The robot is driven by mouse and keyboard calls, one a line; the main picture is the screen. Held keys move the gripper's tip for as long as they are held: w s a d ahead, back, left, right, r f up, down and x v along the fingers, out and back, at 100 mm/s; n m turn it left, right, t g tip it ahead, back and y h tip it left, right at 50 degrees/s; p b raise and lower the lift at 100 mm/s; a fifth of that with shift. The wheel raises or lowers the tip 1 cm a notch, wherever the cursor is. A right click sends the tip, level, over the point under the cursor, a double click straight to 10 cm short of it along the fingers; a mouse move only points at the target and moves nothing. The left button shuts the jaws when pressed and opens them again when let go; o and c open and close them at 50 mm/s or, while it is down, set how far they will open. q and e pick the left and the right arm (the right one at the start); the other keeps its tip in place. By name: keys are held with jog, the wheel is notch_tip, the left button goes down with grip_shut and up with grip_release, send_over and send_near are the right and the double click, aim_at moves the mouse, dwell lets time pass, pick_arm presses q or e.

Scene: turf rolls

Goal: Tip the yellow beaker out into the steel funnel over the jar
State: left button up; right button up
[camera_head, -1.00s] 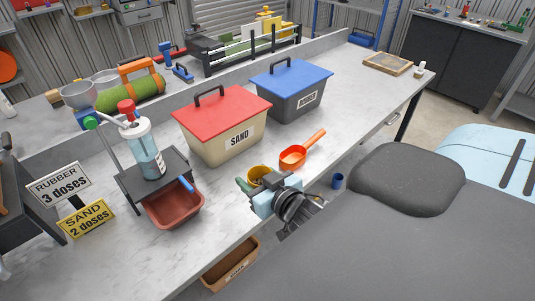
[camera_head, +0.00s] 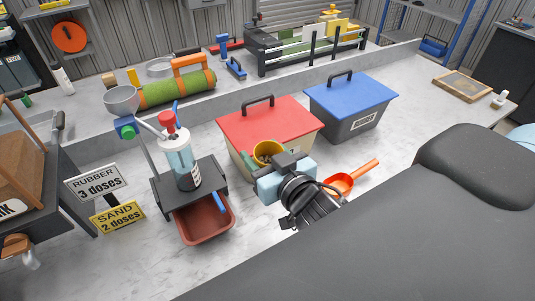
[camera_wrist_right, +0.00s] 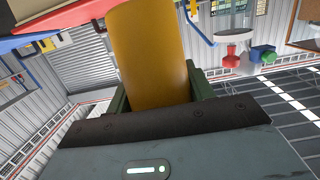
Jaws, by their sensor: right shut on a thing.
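The yellow beaker (camera_head: 268,150) is between the fingers of my right gripper (camera_head: 270,161), which is shut on it. In the head view it is in front of the red-lidded bin and looks roughly upright. In the right wrist view the beaker (camera_wrist_right: 150,50) fills the space between the green fingers; its contents are hidden. The steel funnel (camera_head: 121,99) is at the upper left, well apart from the beaker. A clear jar (camera_head: 183,165) with bluish contents and a red top stands on a dark stand to the funnel's lower right. My left gripper is not in view.
The red-lidded bin (camera_head: 262,122) and blue-lidded bin (camera_head: 352,98) stand behind my right gripper. A red tray (camera_head: 206,222) sits below the dark stand (camera_head: 217,186). Dose signs (camera_head: 97,183) stand left of it. An orange scoop (camera_head: 350,181) lies to the right.

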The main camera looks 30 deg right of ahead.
jog(key=shift+s, duration=0.1)
jog(key=f, duration=0.6)
jog(key=shift+s+f+b, duration=0.15)
jog(key=shift+s+b, duration=0.05)
jog(key=shift+b, duration=0.1)
jog(key=shift+w, duration=0.15)
